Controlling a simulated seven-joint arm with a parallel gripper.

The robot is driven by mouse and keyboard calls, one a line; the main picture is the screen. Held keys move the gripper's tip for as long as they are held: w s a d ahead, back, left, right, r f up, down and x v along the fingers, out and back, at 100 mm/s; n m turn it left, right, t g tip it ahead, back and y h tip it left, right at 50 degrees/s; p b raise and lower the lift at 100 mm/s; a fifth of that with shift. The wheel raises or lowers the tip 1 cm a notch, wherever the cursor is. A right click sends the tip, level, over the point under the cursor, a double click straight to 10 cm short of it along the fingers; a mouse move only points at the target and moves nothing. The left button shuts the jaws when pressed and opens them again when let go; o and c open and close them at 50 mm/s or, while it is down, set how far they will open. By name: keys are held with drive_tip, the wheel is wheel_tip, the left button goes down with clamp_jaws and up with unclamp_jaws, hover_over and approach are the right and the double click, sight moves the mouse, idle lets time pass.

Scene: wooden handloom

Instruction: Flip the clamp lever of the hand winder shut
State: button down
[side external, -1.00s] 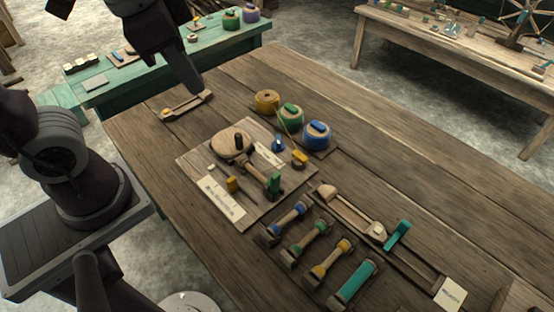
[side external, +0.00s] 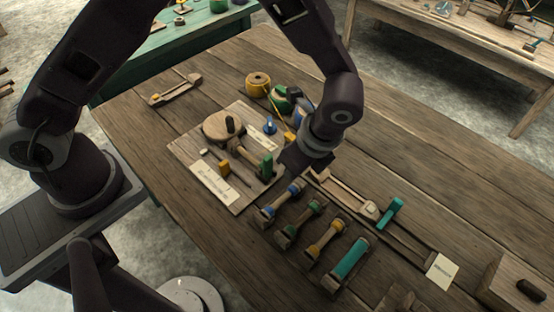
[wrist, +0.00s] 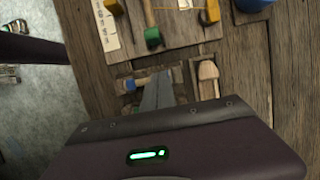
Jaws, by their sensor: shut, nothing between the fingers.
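The hand winder (side external: 222,127) has a round wooden wheel with a dark knob on a wooden board (side external: 240,208). Its wooden shaft (side external: 241,155) runs to a green end piece (side external: 266,166), which also shows in the wrist view (wrist: 152,38). A yellow upright piece (side external: 224,167), a small blue piece (side external: 270,126) and another yellow piece, seen in the wrist view (wrist: 210,12), are on the board; I cannot tell which is the clamp lever. My gripper (side external: 286,172) is shut and empty, pointing down just right of the green piece. Its fingers (wrist: 160,86) show over the blue bobbin's rack in the wrist view.
Several bobbins in holders, including a blue one (side external: 294,188) and a teal one (side external: 350,259), line the front. A wooden shuttle (side external: 345,192) lies to their right. Thread spools (side external: 258,84) stand behind the board. The table's left stretch is mostly clear.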

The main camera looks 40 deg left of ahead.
sight(266, 165)
drive_tip(key=shift+x, duration=1.05)
drive_tip(key=shift+a, duration=2.1)
drive_tip(key=shift+r, duration=0.1)
